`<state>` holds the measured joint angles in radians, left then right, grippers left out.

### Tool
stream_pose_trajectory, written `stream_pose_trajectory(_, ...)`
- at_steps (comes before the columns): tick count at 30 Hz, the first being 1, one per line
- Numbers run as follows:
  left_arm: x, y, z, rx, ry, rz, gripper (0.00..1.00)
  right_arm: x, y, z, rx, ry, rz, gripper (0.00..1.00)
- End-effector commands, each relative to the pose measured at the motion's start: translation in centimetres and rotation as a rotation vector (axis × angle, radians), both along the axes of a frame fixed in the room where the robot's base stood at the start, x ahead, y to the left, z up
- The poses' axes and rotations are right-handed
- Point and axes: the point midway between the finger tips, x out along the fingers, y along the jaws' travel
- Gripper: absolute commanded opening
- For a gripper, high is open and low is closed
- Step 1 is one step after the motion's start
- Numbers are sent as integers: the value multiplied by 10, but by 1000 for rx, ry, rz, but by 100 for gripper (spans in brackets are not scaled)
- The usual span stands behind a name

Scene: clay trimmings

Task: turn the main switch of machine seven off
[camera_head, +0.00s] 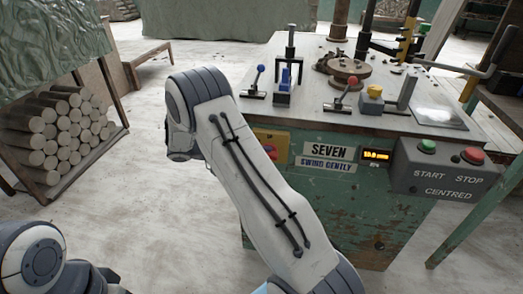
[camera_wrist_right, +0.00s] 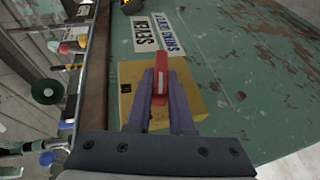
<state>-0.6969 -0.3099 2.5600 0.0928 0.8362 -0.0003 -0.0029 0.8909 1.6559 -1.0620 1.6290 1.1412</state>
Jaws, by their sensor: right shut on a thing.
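Machine seven (camera_head: 330,215) is a worn green cabinet with a "SEVEN" plate (camera_head: 326,151). Its main switch is a yellow box (camera_head: 284,136) with a red handle, left of that plate and partly behind my right arm in the head view. In the right wrist view, my right gripper (camera_wrist_right: 161,88) is shut on the red handle (camera_wrist_right: 159,75), its fingers on both sides, in front of the yellow box (camera_wrist_right: 190,103). The head view hides this grip. My left arm is at the bottom left; its gripper is too cut off to judge.
A grey box with a green START button (camera_head: 427,146) and a red STOP button (camera_head: 472,155) is on the machine's right. A lit display (camera_head: 376,155) sits beside it. Levers, including a red-knobbed one (camera_head: 352,82), stand on top. Stacked rolls (camera_head: 60,135) are at left.

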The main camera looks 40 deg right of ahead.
Motion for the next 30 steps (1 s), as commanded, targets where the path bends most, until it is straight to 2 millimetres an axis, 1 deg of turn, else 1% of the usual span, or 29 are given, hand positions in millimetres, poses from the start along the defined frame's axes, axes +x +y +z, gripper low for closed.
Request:
stream_pose_trajectory(6,0,0,0,0,0,0,50,1,1,-5,-90,110,2,0)
stream_pose_trajectory(12,0,0,0,0,0,0,50,1,1,-6,-142,169,1,0)
stream_pose_trajectory(30,0,0,0,0,0,0,50,0,1,-7,-168,201,1,0)
